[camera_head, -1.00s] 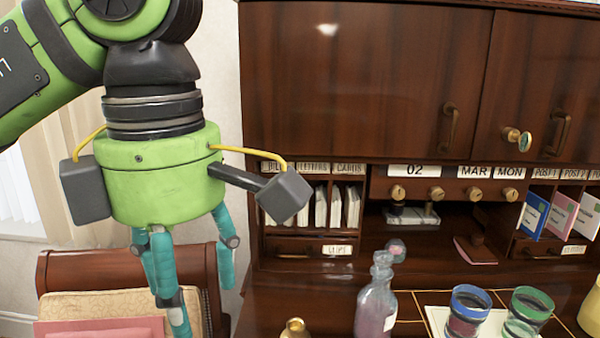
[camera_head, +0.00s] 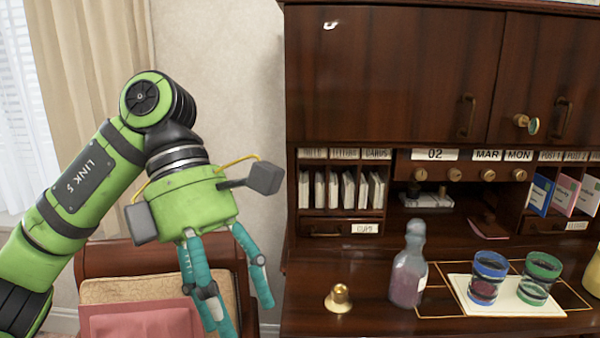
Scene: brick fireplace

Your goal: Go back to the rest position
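My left gripper (camera_head: 235,305) is in the lower left, with its green arm coming in from the left. Its teal fingers point down and are spread apart, with nothing between them. It hangs in front of the chair and to the left of the desk, apart from the things on the desk. My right gripper is not in view.
A wooden desk (camera_head: 355,262) with cabinet doors (camera_head: 395,70) stands at the right. On it are a brass bell-like piece (camera_head: 339,299), a glass bottle (camera_head: 409,270), a blue-rimmed cup (camera_head: 487,280) and a green-rimmed cup (camera_head: 538,280). A cushioned chair (camera_head: 115,257) is at lower left.

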